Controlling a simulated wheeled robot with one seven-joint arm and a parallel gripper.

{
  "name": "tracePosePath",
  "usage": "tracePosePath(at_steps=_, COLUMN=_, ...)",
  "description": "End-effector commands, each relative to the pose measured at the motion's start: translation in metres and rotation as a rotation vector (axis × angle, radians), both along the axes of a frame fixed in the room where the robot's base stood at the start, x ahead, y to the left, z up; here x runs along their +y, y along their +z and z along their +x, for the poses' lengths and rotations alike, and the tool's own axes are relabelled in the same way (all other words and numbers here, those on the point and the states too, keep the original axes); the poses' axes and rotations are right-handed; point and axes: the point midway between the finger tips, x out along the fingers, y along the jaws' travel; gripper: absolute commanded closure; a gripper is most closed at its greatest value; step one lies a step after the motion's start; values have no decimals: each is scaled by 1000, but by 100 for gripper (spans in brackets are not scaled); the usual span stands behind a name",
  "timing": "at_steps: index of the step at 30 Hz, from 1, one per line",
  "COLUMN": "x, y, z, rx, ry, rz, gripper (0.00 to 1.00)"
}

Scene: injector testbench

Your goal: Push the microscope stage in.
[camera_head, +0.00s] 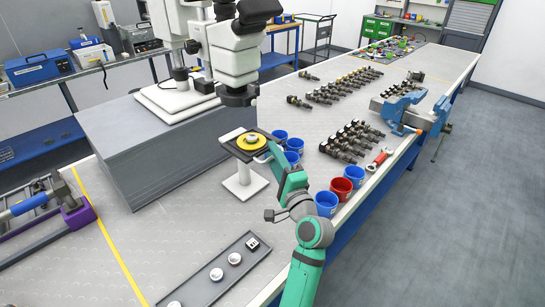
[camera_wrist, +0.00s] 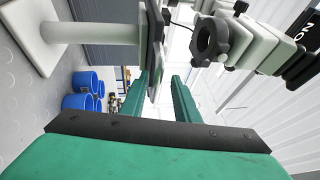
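The microscope (camera_head: 235,60) stands on a white base above a grey block. The microscope stage (camera_head: 232,147) is a small dark-edged plate on a white pedestal (camera_head: 243,182), carrying a yellow ring with a small pale round part (camera_head: 252,139). It projects out in front of the microscope head. My gripper (camera_head: 270,154) is at the stage's near right edge. In the wrist view, my green fingers (camera_wrist: 160,85) are apart, and the stage plate (camera_wrist: 151,45) shows edge-on near the left finger. I cannot tell whether they touch. The microscope's dark lens ring (camera_wrist: 208,42) is to the right there.
Blue cups (camera_head: 279,137) stand close to the right of the stage, and more blue and red cups (camera_head: 341,188) stand beside my arm. A grey tray (camera_head: 205,288) with small white parts lies in front. Rows of dark injectors (camera_head: 352,140) lie farther right.

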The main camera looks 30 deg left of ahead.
Motion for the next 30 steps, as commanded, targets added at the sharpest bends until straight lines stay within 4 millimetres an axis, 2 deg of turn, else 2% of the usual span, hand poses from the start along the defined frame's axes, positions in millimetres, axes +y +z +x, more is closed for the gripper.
tracePosePath(at_steps=7, x=1, y=-3, z=-1, rx=3, ry=3, rz=-4, gripper=72)
tracePosePath(at_steps=11, x=-5, y=-5, z=-5, rx=5, ry=2, rz=-5, gripper=72)
tracePosePath(at_steps=24, x=-65, y=-18, z=-49, rx=3, ry=-1, rz=-4, gripper=72)
tracePosePath(at_steps=30, x=-81, y=-21, z=-61, rx=2, ry=0, rz=-3, gripper=72)
